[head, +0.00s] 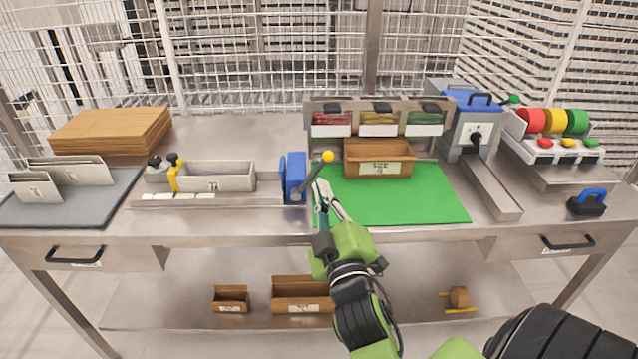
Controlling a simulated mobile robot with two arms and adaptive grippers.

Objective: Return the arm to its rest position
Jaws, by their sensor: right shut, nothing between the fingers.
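My right arm reaches up from the bottom right in the head view. My right gripper (322,195) is shut with nothing in it. Its fingertips are over the left edge of the green mat (420,200), close beside the blue lever block (293,177) and below its yellow-knobbed lever (327,157). I cannot tell whether the fingers touch the block or mat. My left gripper is not in view.
A brown bin (378,163) stands at the mat's back. A grey channel fixture (215,178) lies left of the lever, a metal chute (492,188) right of the mat. Cardboard sheets (110,131) lie back left. The mat's front right is clear.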

